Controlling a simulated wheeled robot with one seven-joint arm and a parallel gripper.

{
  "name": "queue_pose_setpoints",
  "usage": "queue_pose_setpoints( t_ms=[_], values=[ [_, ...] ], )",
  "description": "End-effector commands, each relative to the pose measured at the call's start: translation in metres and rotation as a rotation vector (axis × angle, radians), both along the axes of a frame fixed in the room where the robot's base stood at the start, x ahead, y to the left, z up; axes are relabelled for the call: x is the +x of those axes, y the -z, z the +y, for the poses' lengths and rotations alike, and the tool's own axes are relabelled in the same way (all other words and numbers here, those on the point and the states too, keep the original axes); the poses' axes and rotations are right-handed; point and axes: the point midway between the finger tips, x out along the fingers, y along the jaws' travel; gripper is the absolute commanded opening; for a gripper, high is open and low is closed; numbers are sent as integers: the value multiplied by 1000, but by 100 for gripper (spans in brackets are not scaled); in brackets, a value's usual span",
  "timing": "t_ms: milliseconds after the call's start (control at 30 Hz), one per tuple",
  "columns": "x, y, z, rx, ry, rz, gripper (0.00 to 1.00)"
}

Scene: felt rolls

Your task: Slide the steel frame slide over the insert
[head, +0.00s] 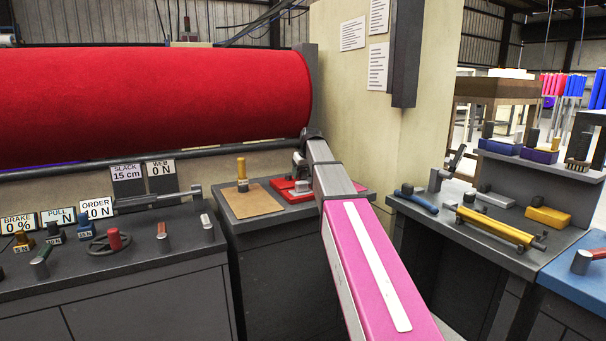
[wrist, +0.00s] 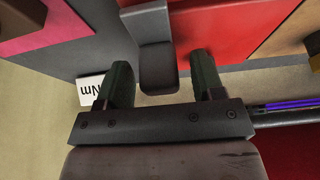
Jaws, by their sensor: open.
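A red base plate (head: 292,193) lies on the grey cabinet, with a small grey metal piece (head: 301,184) on it. It is too small and covered to tell the steel frame slide from the insert. My gripper (wrist: 160,66) is open, its two dark green fingers well apart. A dark grey block (wrist: 157,70) shows between the fingers, with a gap on each side; I cannot tell how deep it sits between them. The red plate also shows in the wrist view (wrist: 215,30), beyond the fingers. In the head view my arm partly covers this area.
A tan board (head: 252,201) with a yellow-handled tool (head: 242,172) lies left of the red plate. A red felt roll (head: 150,105) hangs behind. A console (head: 120,245) with levers is at left. A cream wall (head: 350,120) stands behind; tool benches (head: 480,235) are at right.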

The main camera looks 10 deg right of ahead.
Motion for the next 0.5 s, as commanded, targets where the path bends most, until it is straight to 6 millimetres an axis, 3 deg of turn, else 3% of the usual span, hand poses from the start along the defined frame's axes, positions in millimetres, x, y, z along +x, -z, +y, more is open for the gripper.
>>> queue_pose_setpoints(
  t_ms=[133,300,333,500],
  values=[
    [0,0,0,0,0,0,62],
    [0,0,0,0,0,0,6],
    [0,0,0,0,0,0,0],
    [-8,0,-2,0,1,0,0]
  ],
)
